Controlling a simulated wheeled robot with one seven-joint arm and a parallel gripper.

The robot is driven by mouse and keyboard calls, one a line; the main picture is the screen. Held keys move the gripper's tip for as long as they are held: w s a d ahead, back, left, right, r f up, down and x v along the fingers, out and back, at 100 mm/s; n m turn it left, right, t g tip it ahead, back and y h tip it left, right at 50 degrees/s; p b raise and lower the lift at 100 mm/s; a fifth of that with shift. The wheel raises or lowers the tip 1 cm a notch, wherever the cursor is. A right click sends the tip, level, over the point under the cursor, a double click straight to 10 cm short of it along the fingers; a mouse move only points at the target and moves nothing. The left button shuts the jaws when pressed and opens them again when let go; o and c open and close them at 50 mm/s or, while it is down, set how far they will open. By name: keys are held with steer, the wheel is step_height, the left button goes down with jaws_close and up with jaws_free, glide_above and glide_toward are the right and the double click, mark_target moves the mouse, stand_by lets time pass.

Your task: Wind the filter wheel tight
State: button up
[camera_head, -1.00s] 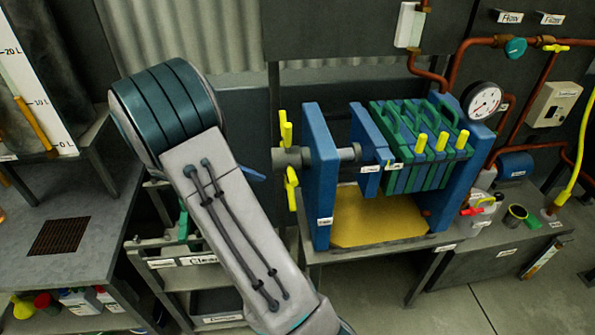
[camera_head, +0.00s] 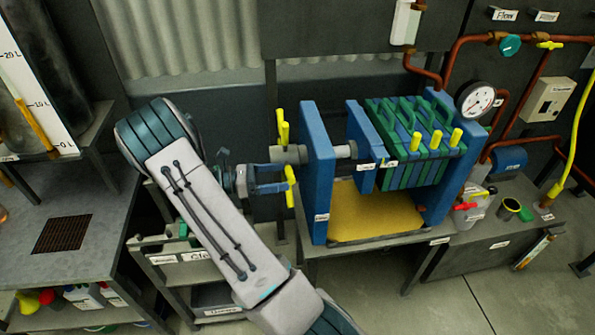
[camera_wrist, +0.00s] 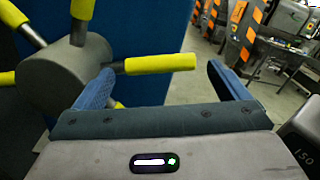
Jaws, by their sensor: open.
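The filter wheel has a grey hub (camera_head: 290,155) with yellow handles, at the left end of the blue filter press (camera_head: 319,185). In the wrist view the hub (camera_wrist: 75,72) is at the upper left. One yellow handle (camera_wrist: 160,64) points right, across the space between my fingers; its base is beside the left finger. My gripper (camera_head: 283,177) is open, left of the press and close to the lower yellow handle (camera_head: 290,178). In the wrist view my gripper (camera_wrist: 163,78) has both blue fingers apart. Whether a finger touches the handle I cannot tell.
Green and blue filter plates (camera_head: 412,140) stand in the press above a yellow tray (camera_head: 375,212). A pressure gauge (camera_head: 476,99) and copper pipes are on the right. A shelf rack (camera_head: 195,272) stands below my arm. Open floor shows at the lower right.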

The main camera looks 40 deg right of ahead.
steer(key=p+x, duration=0.1)
steer(key=x, duration=0.5)
steer(key=c, duration=1.4)
steer(key=shift+d+f, duration=0.1)
